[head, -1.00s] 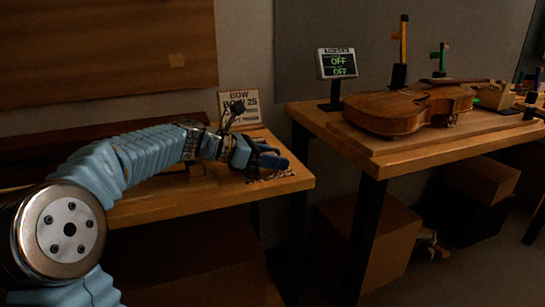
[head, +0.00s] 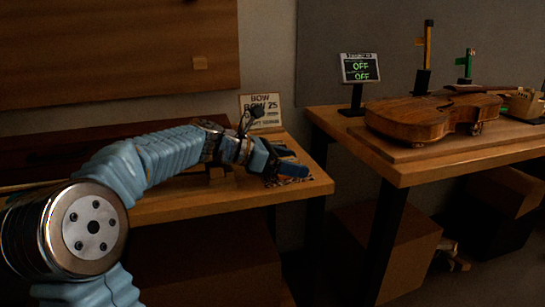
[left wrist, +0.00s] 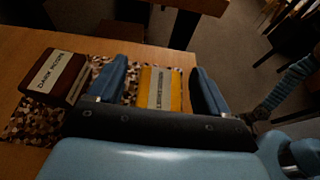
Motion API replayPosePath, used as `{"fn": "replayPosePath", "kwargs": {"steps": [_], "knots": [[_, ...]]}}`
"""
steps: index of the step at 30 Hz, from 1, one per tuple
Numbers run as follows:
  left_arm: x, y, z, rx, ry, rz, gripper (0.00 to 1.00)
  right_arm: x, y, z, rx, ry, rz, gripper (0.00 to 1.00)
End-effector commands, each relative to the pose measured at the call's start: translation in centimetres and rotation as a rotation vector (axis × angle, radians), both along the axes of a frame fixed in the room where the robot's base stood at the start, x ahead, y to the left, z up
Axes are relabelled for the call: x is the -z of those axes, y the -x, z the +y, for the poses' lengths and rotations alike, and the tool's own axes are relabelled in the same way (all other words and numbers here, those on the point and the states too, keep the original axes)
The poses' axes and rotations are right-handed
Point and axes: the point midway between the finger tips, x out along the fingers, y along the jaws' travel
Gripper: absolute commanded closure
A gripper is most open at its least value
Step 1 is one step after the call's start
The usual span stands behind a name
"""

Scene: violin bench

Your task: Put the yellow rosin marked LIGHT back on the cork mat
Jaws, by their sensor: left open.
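The yellow rosin (left wrist: 160,90) lies between the two fingers of my left gripper (left wrist: 159,72) in the left wrist view, its label side up. The fingers are spread, with a gap at each side of it. The speckled cork mat (left wrist: 126,76) shows around it; I cannot tell whether its underside touches the mat. A dark rosin block with a pale label (left wrist: 55,75) sits at the mat's left. In the head view my left gripper (head: 288,163) is over the mat (head: 288,181) at the bench's right end and hides the rosins.
The wooden bench (head: 210,205) ends just right of the mat. A bow sign (head: 262,110) stands behind the gripper. Across a gap, another bench holds a violin (head: 425,120) and a small display reading OFF (head: 360,68). Boxes stand below.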

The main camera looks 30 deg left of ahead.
Motion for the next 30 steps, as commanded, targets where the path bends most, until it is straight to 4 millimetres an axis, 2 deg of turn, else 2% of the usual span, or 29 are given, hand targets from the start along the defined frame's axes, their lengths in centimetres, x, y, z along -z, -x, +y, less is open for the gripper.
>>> {"fn": "replayPosePath", "kwargs": {"steps": [15,21,30], "knots": [[-4.3,7.9,6.8,-0.004,-0.001,-0.001,0.22,-0.5,0.1,0.1,-0.003,-0.002,0.001,1.00],[-4.9,9.2,7.9,-0.003,-0.001,-0.001,0.22,-0.6,0.0,0.1,-0.003,-0.002,0.001,1.00],[-5.0,9.3,7.9,-0.002,-0.001,-0.001,0.22,-0.5,0.0,0.1,-0.003,-0.002,0.001,1.00]]}}
